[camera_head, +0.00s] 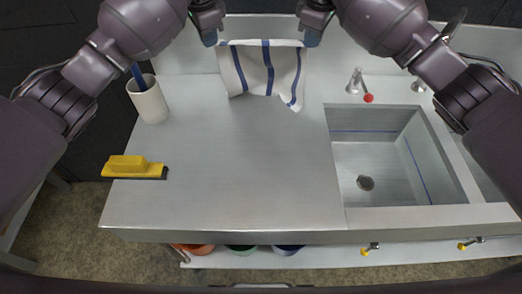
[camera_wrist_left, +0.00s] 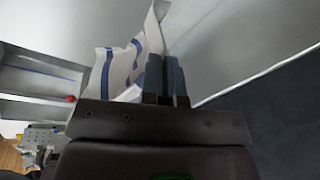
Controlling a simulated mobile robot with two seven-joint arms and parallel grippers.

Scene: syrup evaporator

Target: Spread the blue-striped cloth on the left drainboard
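The white cloth with blue stripes (camera_head: 266,72) hangs between my two grippers at the back of the left drainboard (camera_head: 220,165). Its top edge is stretched between them, and its lower part hangs at or just above the steel; I cannot tell whether it touches. My left gripper (camera_head: 209,40) is closed at the cloth's upper left corner. In the left wrist view the cloth (camera_wrist_left: 128,68) comes out beside the fingers (camera_wrist_left: 166,78), which are together. My right gripper (camera_head: 311,38) is at the upper right corner; its fingertips look closed on it.
A white cup with a blue-handled tool (camera_head: 150,103) stands at the drainboard's back left. A yellow squeegee-like tool (camera_head: 134,168) lies at its left edge. The sink basin (camera_head: 390,160) and a red-tipped tap (camera_head: 362,84) are to the right. The drainboard's middle and front are bare.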

